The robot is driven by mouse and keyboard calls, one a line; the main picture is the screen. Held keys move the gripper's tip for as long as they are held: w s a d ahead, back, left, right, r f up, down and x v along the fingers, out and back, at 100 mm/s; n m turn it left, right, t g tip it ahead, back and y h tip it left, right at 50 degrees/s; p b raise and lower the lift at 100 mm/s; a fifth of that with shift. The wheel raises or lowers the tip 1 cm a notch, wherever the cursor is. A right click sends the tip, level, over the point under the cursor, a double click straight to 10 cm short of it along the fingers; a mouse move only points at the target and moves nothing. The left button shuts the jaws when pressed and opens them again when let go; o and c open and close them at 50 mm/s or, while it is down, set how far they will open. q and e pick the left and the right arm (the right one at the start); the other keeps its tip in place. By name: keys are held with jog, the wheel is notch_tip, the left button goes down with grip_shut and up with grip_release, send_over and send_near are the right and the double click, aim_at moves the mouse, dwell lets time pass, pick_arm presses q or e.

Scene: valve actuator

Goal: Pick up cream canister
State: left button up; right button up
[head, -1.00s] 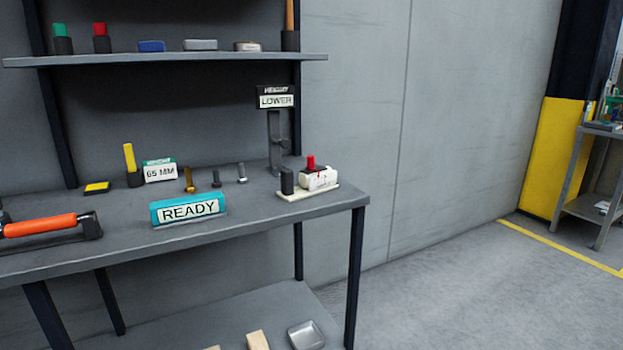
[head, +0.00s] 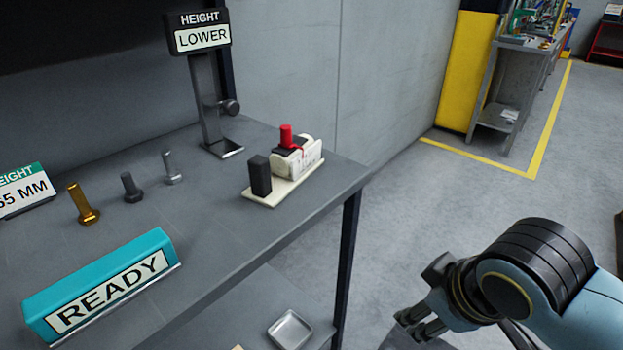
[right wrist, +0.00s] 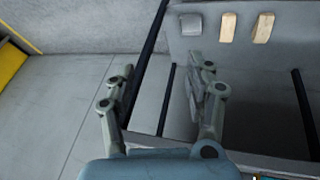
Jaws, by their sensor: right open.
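A cream canister (head: 303,161), a rounded cream body with a printed label, lies on a cream base plate (head: 262,199) at the table's right end in the head view. A red knob (head: 286,135) on a dark block and a black post (head: 260,176) sit on the same plate. My right gripper (head: 425,322) is at the lower right of the head view, beyond the table's edge and apart from the canister. In the right wrist view it (right wrist: 160,82) is open and empty. The canister does not show there. My left gripper is not in view.
A height stand (head: 207,105) marked LOWER is behind the canister. Three bolts (head: 131,187) and a teal READY sign (head: 105,285) are to its left. A lower shelf holds a metal tray (head: 289,330). Floor right of the table (head: 390,230) is clear.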

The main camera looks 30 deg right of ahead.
aim_at(266, 171)
jog(key=w+d+r+n+t+h, duration=0.1)
jog(key=w+d+r+n+t, duration=0.1)
jog(key=w+r+n+t, duration=0.5)
jog(key=w+d+r+n+t+h, duration=0.1)
jog(key=w+r+n+t, duration=0.35)
jog(key=w+n, duration=0.55)
jog(key=w+a+n+y, duration=0.2)
jog(key=a+n+y, duration=0.2)
jog(key=n, duration=0.3)
jog(key=w+a+n+y+p, duration=0.1)
jog(key=a+n+y, duration=0.3)
jog(key=n, duration=0.4)
jog(key=w+a+f+n+y, duration=0.1)
jog(key=w+a+n+y, duration=0.2)
jog(key=n, duration=0.4)
jog(key=shift+a+n+g+y, duration=0.3)
jog(key=shift+a+y, duration=0.6)
jog(key=shift+a, duration=0.35)
jog(key=p+x, duration=0.1)
jog(key=x, duration=0.5)
jog(key=shift+w+d+r+p, duration=0.1)
jog(key=shift+w+r+p, duration=0.1)
jog(key=shift+p, duration=0.15)
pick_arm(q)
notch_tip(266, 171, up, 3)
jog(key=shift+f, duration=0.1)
pick_arm(e)
jog(key=shift+s, duration=0.1)
grip_shut()
jog(key=shift+r, duration=0.1)
